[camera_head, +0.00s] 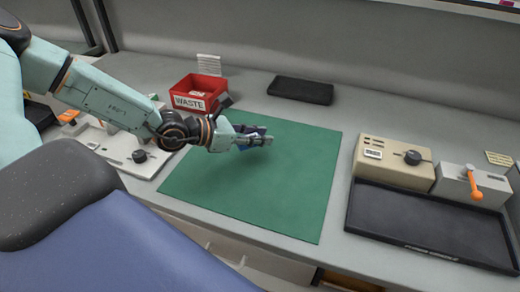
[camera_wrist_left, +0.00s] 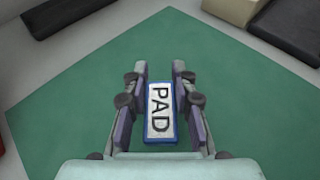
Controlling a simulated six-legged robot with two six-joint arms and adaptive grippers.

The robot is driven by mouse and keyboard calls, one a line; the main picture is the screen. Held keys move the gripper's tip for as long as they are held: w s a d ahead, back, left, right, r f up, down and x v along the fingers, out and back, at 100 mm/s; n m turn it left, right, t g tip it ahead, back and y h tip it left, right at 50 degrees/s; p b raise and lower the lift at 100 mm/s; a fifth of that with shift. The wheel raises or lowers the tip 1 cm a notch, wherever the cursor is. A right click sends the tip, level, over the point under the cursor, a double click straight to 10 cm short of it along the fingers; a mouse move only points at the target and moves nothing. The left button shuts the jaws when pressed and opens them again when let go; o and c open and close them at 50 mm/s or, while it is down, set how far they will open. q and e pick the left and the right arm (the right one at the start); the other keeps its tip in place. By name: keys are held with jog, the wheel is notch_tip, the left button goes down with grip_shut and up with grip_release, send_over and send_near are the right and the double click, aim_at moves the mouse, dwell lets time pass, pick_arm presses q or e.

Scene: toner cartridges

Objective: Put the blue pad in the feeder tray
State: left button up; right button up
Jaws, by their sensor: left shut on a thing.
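The blue pad (camera_wrist_left: 149,142) has a white label reading PAD and sits between the fingers of my left gripper (camera_wrist_left: 158,95). The gripper is shut on it, above the green mat (camera_head: 300,205). In the head view the left gripper (camera_head: 262,139) comes in from the left, and only a small bit of blue shows under its fingers. A wide black tray (camera_head: 425,222) with lettering on its front rim lies at the right of the bench. I cannot read that lettering, so I cannot tell if it is the feeder tray. My right gripper is not in view.
A red WASTE bin (camera_head: 198,92) stands behind my left forearm. A flat black item (camera_head: 301,90) lies at the back. A beige box (camera_head: 395,160) with a black knob and a grey block (camera_head: 472,184) with an orange lever stand behind the wide tray. Much of the mat is clear.

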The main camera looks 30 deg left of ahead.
aim_at(257, 153)
pick_arm(q)
jog(key=f, duration=0.1)
jog(key=b, duration=0.1)
jog(key=f, duration=0.1)
jog(key=shift+s+a+f, duration=0.25)
jog(key=shift+f, duration=0.1)
jog(key=shift+w+d+f+b, duration=0.1)
jog(key=shift+f+b, duration=0.2)
jog(key=shift+b, duration=0.05)
jog(key=shift+w+d+f, duration=0.1)
jog(key=shift+w+d, duration=0.2)
jog(key=shift+s+a, duration=0.3)
jog(key=o, duration=0.5)
jog(key=shift+f, duration=0.1)
jog(key=o, duration=0.4)
jog(key=shift+w+d, duration=0.2)
jog(key=shift+w, duration=0.05)
jog(key=shift+o, duration=0.2)
jog(key=shift+s+a, duration=0.1)
jog(key=shift+s, duration=0.05)
